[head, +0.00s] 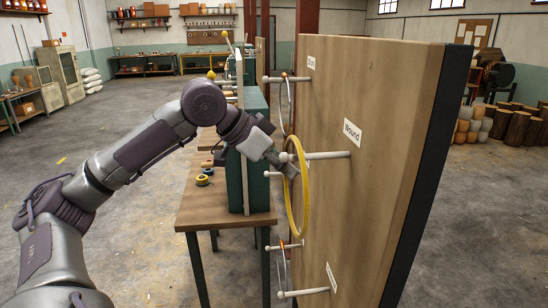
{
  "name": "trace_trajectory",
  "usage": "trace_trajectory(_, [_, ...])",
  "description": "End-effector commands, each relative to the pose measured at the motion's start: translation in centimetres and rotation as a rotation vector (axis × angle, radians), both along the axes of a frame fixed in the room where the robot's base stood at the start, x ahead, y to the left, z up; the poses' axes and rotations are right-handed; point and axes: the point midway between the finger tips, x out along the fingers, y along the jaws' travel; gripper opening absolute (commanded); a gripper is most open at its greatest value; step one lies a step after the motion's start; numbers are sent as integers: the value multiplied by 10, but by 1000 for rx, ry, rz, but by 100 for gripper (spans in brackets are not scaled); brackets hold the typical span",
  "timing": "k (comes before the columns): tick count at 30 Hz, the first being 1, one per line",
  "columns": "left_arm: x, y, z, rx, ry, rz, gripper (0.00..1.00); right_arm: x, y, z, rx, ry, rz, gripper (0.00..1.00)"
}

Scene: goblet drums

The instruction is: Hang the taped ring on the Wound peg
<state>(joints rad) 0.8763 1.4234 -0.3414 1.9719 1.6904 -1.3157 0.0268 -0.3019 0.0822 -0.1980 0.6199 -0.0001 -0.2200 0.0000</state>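The yellow ring (305,205), which I take to be the taped ring, stands upright in front of the board in the head view. The Wound peg (330,155) is a pale rod with a round tip, beside the label "Wound". The peg appears to pass through the upper part of the ring, and the ring's top edge sits above the peg, not resting on it. My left gripper (289,167) is at the ring's near-left rim, just below the peg tip, and appears shut on it. The fingertips are small and partly hidden. My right gripper is out of view.
The wooden board (390,110) holds an upper peg (287,79) and a lower peg (303,292), with thin rings hanging nearby. A wooden table (205,208) with tape rolls (203,180) and a green panel (250,150) stands left of the board. The floor at left is free.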

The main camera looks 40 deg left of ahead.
Motion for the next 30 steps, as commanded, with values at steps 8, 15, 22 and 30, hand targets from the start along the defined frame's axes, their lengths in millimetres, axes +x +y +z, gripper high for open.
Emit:
trace_trajectory(8, [17, -15, 3, -2, -2, -2, 0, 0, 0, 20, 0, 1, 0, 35])
trace_trajectory(15, [22, -19, -9, 0, -1, 1, 0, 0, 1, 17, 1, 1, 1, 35])
trace_trajectory(22, [22, -19, -13, 0, -1, 1, 0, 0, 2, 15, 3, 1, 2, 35])
trace_trajectory(30, [22, -19, -12, -1, -2, 1, 0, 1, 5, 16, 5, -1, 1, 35])
